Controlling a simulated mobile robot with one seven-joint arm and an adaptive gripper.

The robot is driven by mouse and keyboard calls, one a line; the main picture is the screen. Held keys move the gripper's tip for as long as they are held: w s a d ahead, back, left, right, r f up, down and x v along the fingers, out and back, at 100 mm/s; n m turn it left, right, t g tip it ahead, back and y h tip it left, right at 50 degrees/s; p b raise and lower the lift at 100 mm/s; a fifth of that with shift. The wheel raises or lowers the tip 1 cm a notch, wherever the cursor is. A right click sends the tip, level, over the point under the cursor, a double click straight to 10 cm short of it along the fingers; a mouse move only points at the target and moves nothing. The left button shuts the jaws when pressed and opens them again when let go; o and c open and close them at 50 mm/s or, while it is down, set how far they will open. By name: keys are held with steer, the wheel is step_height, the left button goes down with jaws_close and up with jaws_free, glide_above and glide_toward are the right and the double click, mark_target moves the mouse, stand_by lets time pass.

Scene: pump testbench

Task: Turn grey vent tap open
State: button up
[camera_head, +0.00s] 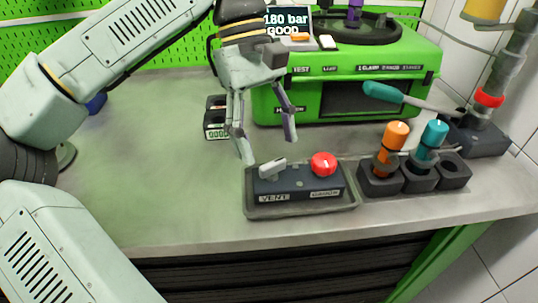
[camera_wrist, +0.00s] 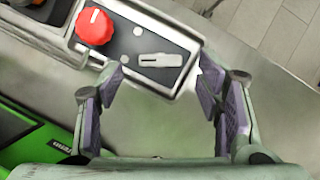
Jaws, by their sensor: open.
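The grey vent tap (camera_head: 272,168) is a short lever on the left part of a dark box (camera_head: 300,185) labelled VENT. In the wrist view the tap (camera_wrist: 160,60) lies along the box's long side, just beyond my fingertips. A red knob (camera_head: 323,164) sits on the same box to its right; it also shows in the wrist view (camera_wrist: 95,28). My gripper (camera_head: 268,148) is open and empty, above and slightly behind the box's left end, pointing down. In the wrist view my two fingers (camera_wrist: 160,82) are spread wide and apart from the tap.
The box stands in a shallow grey tray (camera_head: 300,210) near the bench's front edge. A green test machine (camera_head: 345,75) stands close behind. To the right, a black holder (camera_head: 415,180) carries orange (camera_head: 397,135) and teal (camera_head: 434,134) handles. The bench (camera_head: 160,165) is clear at left.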

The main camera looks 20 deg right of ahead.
mark_target(271, 162)
steer(key=shift+x, duration=1.65)
steer(key=shift+s, duration=0.1)
steer(key=c, duration=1.2)
steer(key=shift+o, duration=0.2)
steer(key=shift+n, duration=0.3)
steer(key=shift+a+f+n+h+b, duration=0.1)
steer(key=shift+n+h+b, duration=0.5)
steer(key=shift+n, duration=0.4)
steer(key=n+t+h+b, duration=0.1)
steer(key=n+b, duration=0.1)
steer(key=n, duration=0.1)
steer(key=shift+n, duration=0.3)
steer(key=n+t+b, duration=0.1)
steer(key=n, duration=0.2)
steer(key=n+t+h+b, duration=0.1)
steer(key=n+b, duration=0.1)
steer(key=n, duration=0.1)
steer(key=shift+s+a, duration=0.1)
steer(key=shift+s, duration=0.05)
steer(key=shift+n, duration=0.3)
